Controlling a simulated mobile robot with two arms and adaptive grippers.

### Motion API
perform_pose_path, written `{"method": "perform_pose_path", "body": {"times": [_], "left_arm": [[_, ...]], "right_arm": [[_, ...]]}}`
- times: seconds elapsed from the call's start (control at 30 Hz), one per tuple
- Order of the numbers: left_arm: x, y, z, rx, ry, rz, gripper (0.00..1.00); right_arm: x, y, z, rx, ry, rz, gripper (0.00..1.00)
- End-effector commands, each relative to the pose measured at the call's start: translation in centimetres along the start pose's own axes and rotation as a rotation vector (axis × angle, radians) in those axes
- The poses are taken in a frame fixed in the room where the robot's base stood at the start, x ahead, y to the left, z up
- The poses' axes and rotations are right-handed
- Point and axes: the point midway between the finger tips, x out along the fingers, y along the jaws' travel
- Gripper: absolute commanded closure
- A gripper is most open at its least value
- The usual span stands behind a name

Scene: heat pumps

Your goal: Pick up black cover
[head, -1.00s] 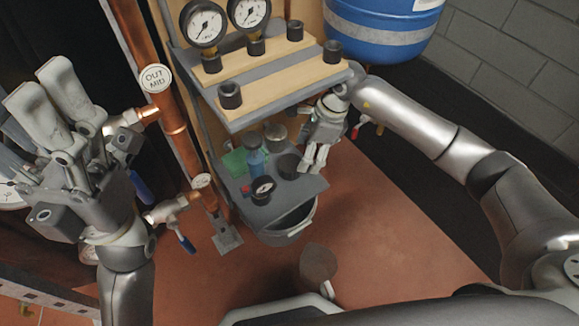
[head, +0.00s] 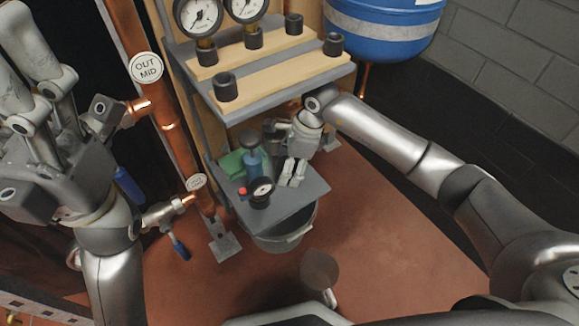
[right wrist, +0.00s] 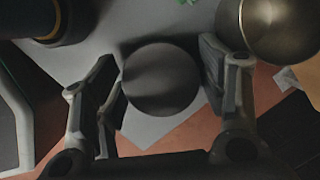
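A dark round cover (right wrist: 162,80) sits on the grey lower shelf, between the two fingers of my right gripper (right wrist: 165,85) in the right wrist view. The fingers stand on either side of it, apart, with thin gaps; they do not look closed on it. In the head view my right gripper (head: 291,173) is over the lower shelf (head: 299,196) and hides most or all of this cover. My left gripper (head: 40,90) is at the far left, raised, fingers spread and empty, away from the shelf.
On the lower shelf stand a blue bottle (head: 252,164), a green item (head: 231,163) and a small gauge (head: 262,190). A brassy round pot (right wrist: 283,28) is close to the right finger. The upper shelf (head: 285,92) with several black caps overhangs. Copper pipe (head: 165,100) runs at left.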

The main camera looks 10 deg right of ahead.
Motion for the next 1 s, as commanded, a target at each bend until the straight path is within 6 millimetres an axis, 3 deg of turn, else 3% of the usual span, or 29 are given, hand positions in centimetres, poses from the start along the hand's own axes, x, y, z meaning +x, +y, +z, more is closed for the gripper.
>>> {"method": "perform_pose_path", "body": {"times": [0.03,0.17,0.27,0.57,0.73,0.93,1.0], "left_arm": [[0.0,0.0,0.0,0.0,0.0,0.0,0.42],[0.0,0.0,0.0,0.0,0.0,0.0,0.42],[0.0,0.0,0.0,0.0,0.0,0.0,0.42],[0.2,0.0,-0.1,-0.001,0.002,0.0,0.42],[0.5,-0.1,-0.2,-0.002,-0.001,-0.006,0.42],[-0.9,-0.3,0.5,-0.01,-0.079,-0.029,0.42],[-1.2,-0.3,0.5,-0.011,-0.089,-0.034,0.42]], "right_arm": [[0.0,0.0,0.0,0.0,0.0,0.0,0.43],[0.0,0.0,0.0,0.0,0.0,0.0,0.6],[0.0,0.0,0.0,0.0,0.0,0.0,0.65],[-0.4,0.0,0.1,0.0,0.0,-0.001,0.65],[-1.6,-0.1,0.4,-0.001,0.001,-0.002,0.65],[-4.2,-0.1,1.1,-0.001,0.0,-0.003,0.65],[-3.9,1.3,-0.1,0.001,0.004,0.001,0.65]]}}
